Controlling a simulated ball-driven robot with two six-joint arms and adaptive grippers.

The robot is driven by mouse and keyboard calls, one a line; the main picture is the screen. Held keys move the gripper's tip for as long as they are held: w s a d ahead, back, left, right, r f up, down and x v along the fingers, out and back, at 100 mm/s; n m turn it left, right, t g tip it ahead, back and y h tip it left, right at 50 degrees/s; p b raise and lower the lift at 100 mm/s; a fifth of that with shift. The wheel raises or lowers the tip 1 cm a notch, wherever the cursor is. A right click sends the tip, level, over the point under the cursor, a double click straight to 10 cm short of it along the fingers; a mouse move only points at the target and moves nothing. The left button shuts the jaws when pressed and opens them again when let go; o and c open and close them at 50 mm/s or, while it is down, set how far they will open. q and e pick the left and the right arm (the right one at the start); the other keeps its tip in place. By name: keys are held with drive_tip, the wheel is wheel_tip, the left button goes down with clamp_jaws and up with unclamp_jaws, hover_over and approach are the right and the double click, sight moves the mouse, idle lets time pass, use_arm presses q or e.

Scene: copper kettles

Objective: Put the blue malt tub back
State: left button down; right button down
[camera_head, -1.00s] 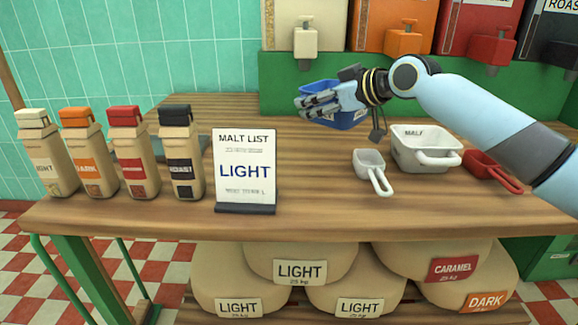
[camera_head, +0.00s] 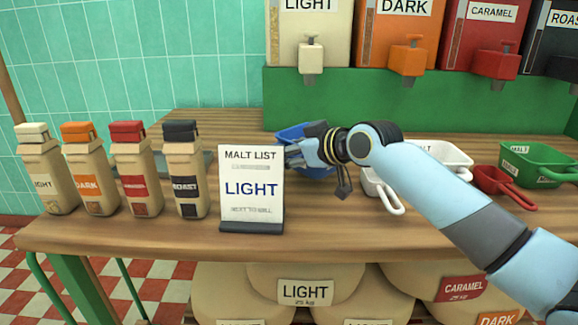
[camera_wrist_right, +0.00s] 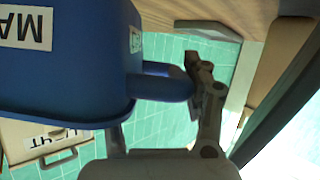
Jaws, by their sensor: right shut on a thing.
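The blue malt tub (camera_head: 291,133) is behind the malt list sign, partly hidden by my right gripper and the sign. In the right wrist view the blue tub (camera_wrist_right: 60,75) fills the upper left, with a white label and its handle pointing right. My right gripper (camera_head: 294,155) is at the tub, and the wrist view shows its fingers (camera_wrist_right: 195,88) shut around the handle. I cannot tell whether the tub touches the table. My left gripper is not in view.
The malt list sign (camera_head: 252,205) reads LIGHT and stands just in front of the tub. Several malt bags (camera_head: 92,175) stand at left. A white tub (camera_head: 445,157), a white scoop (camera_head: 388,196), a red scoop (camera_head: 500,185) and a green tub (camera_head: 535,160) are at right. Dispensers (camera_head: 310,60) line the back.

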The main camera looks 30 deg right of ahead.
wheel_tip(320, 180, down, 4)
drive_tip(key=shift+r+b, duration=0.1)
drive_tip(key=shift+b, duration=0.3)
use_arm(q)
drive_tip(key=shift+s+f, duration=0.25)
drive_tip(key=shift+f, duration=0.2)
use_arm(e)
drive_tip(key=shift+r, duration=0.1)
drive_tip(key=shift+f, duration=0.2)
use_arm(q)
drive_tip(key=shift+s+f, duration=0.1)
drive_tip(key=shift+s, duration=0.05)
use_arm(e)
drive_tip(key=c, duration=0.6)
unclamp_jaws()
drive_tip(key=shift+r, duration=0.1)
drive_tip(key=shift+r, duration=0.2)
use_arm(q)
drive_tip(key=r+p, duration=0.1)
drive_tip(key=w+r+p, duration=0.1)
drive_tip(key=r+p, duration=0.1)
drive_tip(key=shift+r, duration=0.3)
use_arm(e)
drive_tip(key=v, duration=1.2)
